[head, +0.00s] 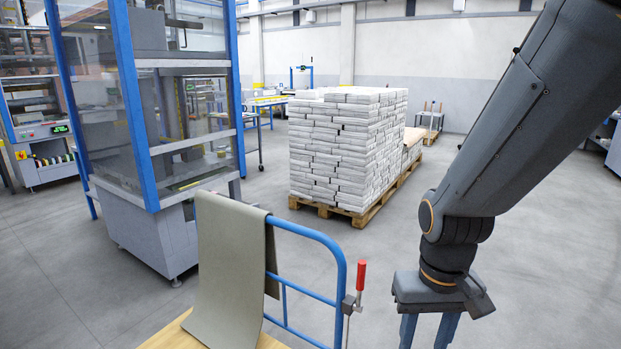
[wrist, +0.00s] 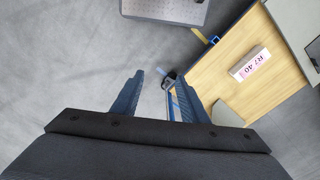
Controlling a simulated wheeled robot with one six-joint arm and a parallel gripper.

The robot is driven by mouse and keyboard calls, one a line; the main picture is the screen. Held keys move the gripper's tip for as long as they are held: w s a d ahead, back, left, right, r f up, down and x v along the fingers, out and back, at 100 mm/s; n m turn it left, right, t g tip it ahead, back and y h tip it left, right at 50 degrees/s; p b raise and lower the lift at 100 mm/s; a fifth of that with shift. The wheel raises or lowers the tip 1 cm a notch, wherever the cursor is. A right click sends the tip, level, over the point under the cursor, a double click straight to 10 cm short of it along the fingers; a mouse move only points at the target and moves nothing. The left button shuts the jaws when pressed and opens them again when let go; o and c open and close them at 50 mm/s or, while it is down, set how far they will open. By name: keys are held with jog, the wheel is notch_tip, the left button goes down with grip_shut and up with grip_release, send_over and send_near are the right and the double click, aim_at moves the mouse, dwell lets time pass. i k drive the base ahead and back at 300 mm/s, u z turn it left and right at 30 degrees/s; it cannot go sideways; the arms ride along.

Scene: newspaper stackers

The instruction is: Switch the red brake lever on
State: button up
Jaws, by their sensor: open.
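The red brake lever (head: 361,275) stands upright on a small metal bracket at the right post of a trolley's blue handle (head: 318,238). My gripper (head: 428,335) hangs to the right of the lever, lower in the picture and apart from it, with its blue fingers pointing down. The fingers are spread and empty. In the wrist view my gripper (wrist: 160,88) is also open, with bare floor between the fingers. A small dark fitting (wrist: 169,80) shows by the right finger; I cannot tell whether it is the lever's bracket. No red shows there.
The trolley's wooden deck (wrist: 215,72) carries a labelled white block (wrist: 250,63). A grey-green sheet (head: 230,265) drapes over the handle. A blue-framed machine (head: 150,215) stands left, and a pallet of newspaper stacks (head: 345,145) behind. Floor between is clear.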

aim_at(362, 265)
jog(key=u, duration=0.2)
jog(key=k, duration=1)
jog(key=z, duration=0.2)
